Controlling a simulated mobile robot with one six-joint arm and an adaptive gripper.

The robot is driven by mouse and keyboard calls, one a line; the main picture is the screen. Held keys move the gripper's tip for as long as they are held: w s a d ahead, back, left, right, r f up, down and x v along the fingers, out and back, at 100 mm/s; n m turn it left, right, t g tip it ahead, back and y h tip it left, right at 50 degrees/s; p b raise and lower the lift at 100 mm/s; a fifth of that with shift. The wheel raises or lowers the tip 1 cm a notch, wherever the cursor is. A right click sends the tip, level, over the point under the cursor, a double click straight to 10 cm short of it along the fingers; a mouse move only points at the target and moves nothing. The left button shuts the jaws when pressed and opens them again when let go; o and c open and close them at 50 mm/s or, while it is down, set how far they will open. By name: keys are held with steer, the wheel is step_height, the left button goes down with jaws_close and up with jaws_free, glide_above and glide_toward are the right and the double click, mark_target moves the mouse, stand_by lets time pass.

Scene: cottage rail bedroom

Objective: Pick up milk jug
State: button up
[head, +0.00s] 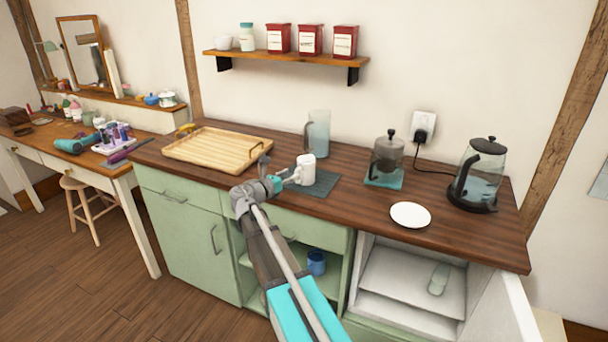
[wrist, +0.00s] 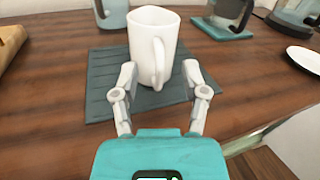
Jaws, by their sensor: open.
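The white milk jug (head: 306,169) stands upright on a dark teal mat (head: 325,183) on the wooden counter. In the wrist view the jug (wrist: 153,42) is just ahead, its handle facing my gripper. My gripper (head: 287,181) is at the counter's front edge, at the jug's near left side. In the wrist view my gripper (wrist: 160,80) is open, with one finger on each side of the handle's lower part. I cannot tell whether a finger touches the jug. Nothing is held.
A wooden tray (head: 193,145) lies to the left. A glass pitcher (head: 319,130) stands behind the jug. To the right are a French press (head: 387,158), a white plate (head: 411,215) and a kettle (head: 480,175). A cabinet door (head: 500,305) hangs open below.

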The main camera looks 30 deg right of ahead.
mark_target(297, 170)
steer(key=shift+x, duration=1.8)
steer(key=shift+r, duration=0.1)
jaws_close()
